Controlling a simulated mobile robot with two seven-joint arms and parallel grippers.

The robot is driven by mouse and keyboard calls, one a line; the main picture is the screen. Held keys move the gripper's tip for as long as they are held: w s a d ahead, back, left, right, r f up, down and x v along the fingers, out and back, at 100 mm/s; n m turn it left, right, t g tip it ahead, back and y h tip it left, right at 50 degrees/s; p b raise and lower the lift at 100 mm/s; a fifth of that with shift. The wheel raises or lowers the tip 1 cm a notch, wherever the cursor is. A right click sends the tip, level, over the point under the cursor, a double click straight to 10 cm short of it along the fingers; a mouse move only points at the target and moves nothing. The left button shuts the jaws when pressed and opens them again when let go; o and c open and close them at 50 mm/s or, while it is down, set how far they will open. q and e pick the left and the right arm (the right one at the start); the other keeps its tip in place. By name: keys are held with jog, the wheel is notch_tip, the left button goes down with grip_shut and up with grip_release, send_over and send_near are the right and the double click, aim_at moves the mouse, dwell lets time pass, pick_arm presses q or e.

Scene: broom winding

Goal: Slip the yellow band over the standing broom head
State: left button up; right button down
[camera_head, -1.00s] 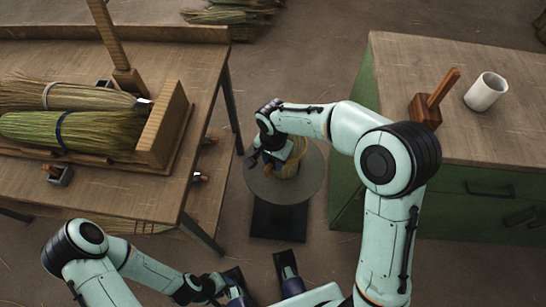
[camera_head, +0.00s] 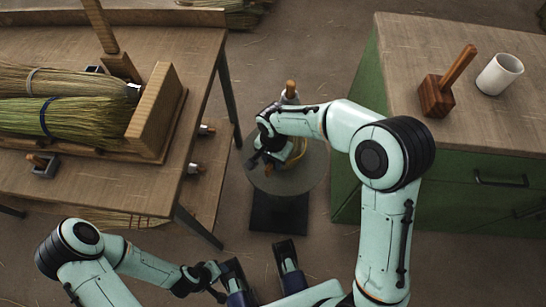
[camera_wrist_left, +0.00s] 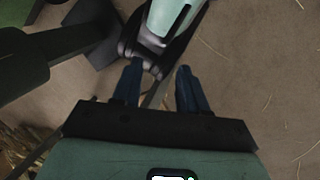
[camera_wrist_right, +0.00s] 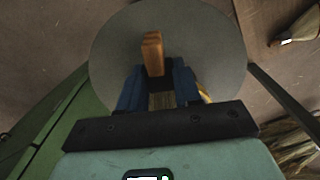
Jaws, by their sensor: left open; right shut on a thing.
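The broom head stands upright on a round grey plate (camera_head: 318,178), its wooden stub (camera_head: 290,88) showing above my right gripper (camera_head: 262,157). In the right wrist view the stub (camera_wrist_right: 152,53) rises between the blue fingers, with straw (camera_wrist_right: 162,99) below it. The yellow band (camera_head: 298,155) shows as a loop at the gripper's lower right, and as a sliver (camera_wrist_right: 206,93) beside the right finger. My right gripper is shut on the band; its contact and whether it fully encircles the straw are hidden. My left gripper (camera_wrist_left: 158,72) is open and empty, low at the front.
A wooden table (camera_head: 190,60) at left holds brooms (camera_head: 75,120) lying against a wooden block (camera_head: 155,105). A green cabinet (camera_head: 480,205) at right carries a mallet (camera_head: 436,96) and a white mug (camera_head: 500,74). Floor is free between them, around the plate.

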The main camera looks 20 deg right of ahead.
pick_arm(q)
jog(key=w+a+f+t+b, duration=0.1)
jog(key=w+a+f+b, duration=0.1)
jog(key=w, duration=0.3)
jog(key=shift+a+f+t+y+b, duration=0.2)
jog(key=shift+f+t+y+b, duration=0.25)
jog(key=shift+f, duration=0.45)
pick_arm(e)
jog(key=shift+f, duration=2.75)
jog(key=shift+r+p, duration=0.25)
jog(key=shift+p, duration=0.05)
pick_arm(q)
jog(key=shift+r, duration=0.4)
pick_arm(e)
jog(key=c, duration=0.7)
grip_release()
pick_arm(q)
jog(key=shift+s, duration=0.1)
